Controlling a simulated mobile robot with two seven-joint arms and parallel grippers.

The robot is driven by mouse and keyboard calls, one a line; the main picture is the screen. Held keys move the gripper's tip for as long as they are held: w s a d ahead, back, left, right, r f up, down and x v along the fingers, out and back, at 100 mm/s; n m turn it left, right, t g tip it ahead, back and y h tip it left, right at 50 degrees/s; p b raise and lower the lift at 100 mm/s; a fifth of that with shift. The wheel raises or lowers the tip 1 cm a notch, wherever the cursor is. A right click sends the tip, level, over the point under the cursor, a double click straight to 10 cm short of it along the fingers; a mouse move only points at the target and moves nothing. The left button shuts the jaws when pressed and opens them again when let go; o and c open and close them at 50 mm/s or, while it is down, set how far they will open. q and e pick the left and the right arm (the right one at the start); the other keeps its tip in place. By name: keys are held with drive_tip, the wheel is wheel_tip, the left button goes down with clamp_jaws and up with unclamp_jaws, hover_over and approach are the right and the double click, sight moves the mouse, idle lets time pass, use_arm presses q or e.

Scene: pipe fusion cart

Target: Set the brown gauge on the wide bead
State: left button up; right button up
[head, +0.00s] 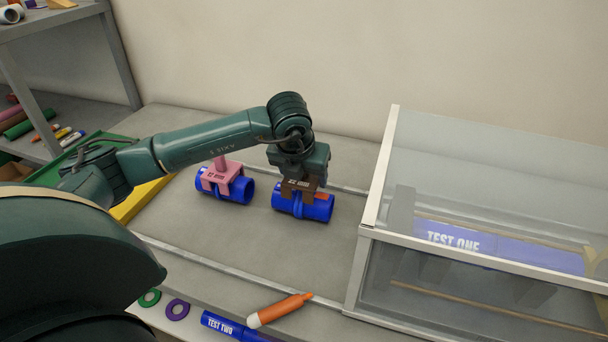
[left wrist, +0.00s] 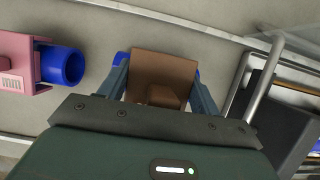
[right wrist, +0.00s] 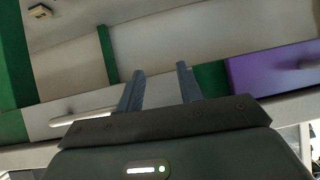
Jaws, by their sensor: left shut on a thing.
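The brown gauge (head: 299,187) is on the right blue pipe piece (head: 317,210) in the head view. It straddles the pipe near the raised bead (head: 298,205); whether it is fully seated I cannot tell. My left gripper (head: 300,180) is above it and shut on it. In the left wrist view the brown gauge (left wrist: 160,80) fills the space between the fingers (left wrist: 160,97) and hides most of the blue pipe. A pink gauge (head: 222,177) sits on the left blue pipe piece (head: 238,190). My right gripper (right wrist: 160,90) shows fingers apart with nothing between them.
A clear-walled case (head: 470,215) with a metal frame stands at the right, holding a blue pipe marked TEST ONE (head: 455,240). An orange marker (head: 280,310), a TEST TWO pipe (head: 225,325) and green and purple rings lie at the front.

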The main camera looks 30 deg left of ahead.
idle(0.5)
use_arm(q)
drive_tip(key=shift+f+b, duration=0.1)
drive_tip(key=shift+b, duration=0.25)
idle(0.5)
drive_tip(key=shift+f+b, duration=0.6)
drive_tip(key=shift+b, duration=0.05)
drive_tip(key=o, duration=1.1)
